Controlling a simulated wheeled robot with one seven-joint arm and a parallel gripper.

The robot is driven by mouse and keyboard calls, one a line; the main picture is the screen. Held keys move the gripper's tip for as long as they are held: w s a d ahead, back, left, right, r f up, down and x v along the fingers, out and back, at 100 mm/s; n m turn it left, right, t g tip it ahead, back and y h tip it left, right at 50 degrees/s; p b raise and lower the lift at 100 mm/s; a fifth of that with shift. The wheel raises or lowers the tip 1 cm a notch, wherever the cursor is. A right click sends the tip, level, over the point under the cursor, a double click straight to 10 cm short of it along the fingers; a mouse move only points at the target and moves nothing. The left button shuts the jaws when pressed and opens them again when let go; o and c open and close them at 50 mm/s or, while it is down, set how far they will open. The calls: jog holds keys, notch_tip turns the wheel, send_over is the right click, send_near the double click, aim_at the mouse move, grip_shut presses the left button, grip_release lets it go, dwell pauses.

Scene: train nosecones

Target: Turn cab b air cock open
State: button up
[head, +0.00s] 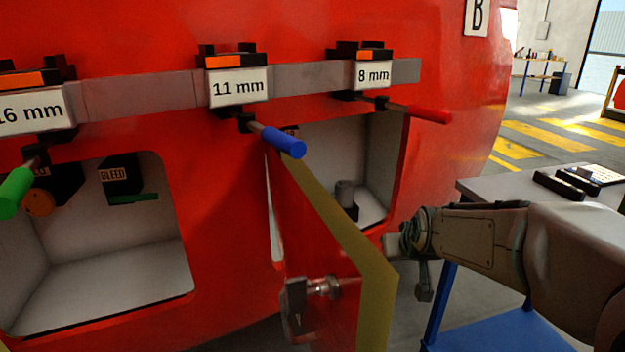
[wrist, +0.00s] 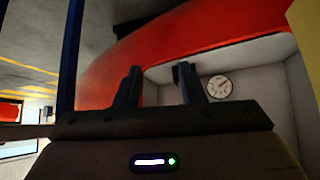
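The red nosecone marked B (head: 477,15) has a right-hand recess (head: 376,150) with its door (head: 325,235) swung out towards me. Inside stands a grey cylinder on a black base (head: 344,195). I cannot tell whether it is part of the air cock; the door hides much of the recess. My gripper (head: 405,258) is to the right of the door's yellow edge, outside the recess. In the wrist view my gripper (wrist: 158,76) has its fingers apart with nothing between them, facing the recess. A round white gauge (wrist: 219,86) shows inside.
A latch handle (head: 297,305) sticks out of the door. A second recess (head: 105,270) at left holds parts labelled BLEED. Tools with blue (head: 283,141), red (head: 428,114) and green (head: 14,192) handles hang from a grey rail (head: 140,94). A table (head: 480,190) stands at right.

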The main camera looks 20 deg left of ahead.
jog(key=w+a+r+t+y+b, duration=0.1)
jog(key=w+a+t+y, duration=0.1)
jog(key=w+a, duration=0.5)
jog(key=w+a+r+n+t+y+b, duration=0.1)
jog(key=w+a, duration=0.6)
jog(key=a, duration=0.7)
jog(key=w+a+r+n+t+y+b, duration=0.1)
jog(key=w+a+r+t+y, duration=0.1)
jog(key=w+a+t+y, duration=0.2)
jog(key=shift+w+a, duration=1.75)
jog(key=shift+a, duration=2)
jog(key=shift+c, duration=0.3)
grip_shut()
